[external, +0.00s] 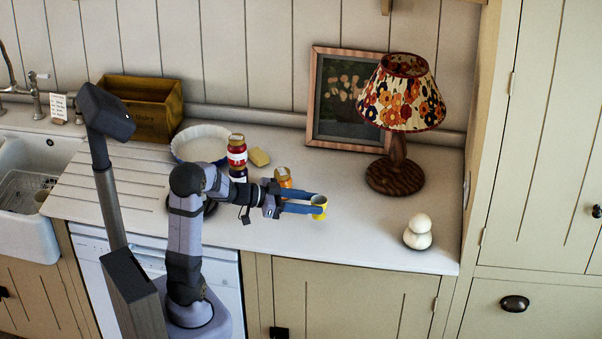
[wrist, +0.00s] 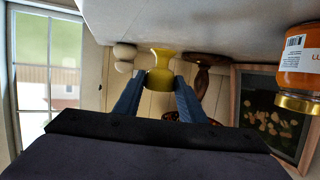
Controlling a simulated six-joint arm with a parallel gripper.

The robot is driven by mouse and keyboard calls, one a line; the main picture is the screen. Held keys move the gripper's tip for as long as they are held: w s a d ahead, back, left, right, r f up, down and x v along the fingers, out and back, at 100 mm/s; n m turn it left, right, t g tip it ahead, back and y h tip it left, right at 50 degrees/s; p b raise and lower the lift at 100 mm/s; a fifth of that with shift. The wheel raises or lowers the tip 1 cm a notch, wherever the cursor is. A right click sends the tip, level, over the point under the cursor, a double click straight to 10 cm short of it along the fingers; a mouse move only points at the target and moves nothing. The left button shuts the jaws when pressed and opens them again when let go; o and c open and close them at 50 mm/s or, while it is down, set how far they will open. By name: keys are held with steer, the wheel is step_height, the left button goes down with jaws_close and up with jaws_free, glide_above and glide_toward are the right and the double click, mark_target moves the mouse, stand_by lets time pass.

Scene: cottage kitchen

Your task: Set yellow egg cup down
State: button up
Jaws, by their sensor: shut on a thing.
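The yellow egg cup (external: 319,207) is between the fingertips of my gripper (external: 317,204), over or on the pale worktop (external: 360,240). In the wrist view the egg cup (wrist: 160,68) is held between the two blue fingers of my gripper (wrist: 160,92), which are shut on it. The wrist picture appears upside down, with the worktop (wrist: 220,18) at the top. The egg cup's foot is close to the worktop there, but I cannot tell whether it touches.
A floral lamp (external: 397,155) and framed picture (external: 330,110) stand behind. A white rounded ornament (external: 418,231) stands right. The worktop between is clear.

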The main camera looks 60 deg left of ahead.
steer(key=shift+f+b, duration=0.3)
steer(key=shift+f, duration=1.5)
steer(key=shift+f, duration=0.2)
steer(key=o, duration=1.1)
steer(key=shift+s+a+r, duration=0.1)
steer(key=shift+s+r, duration=0.05)
steer(key=shift+r, duration=0.1)
steer(key=v, duration=1.1)
steer(key=shift+s+a+r, duration=0.1)
steer(key=shift+s+r, duration=0.05)
steer(key=shift+s, duration=0.15)
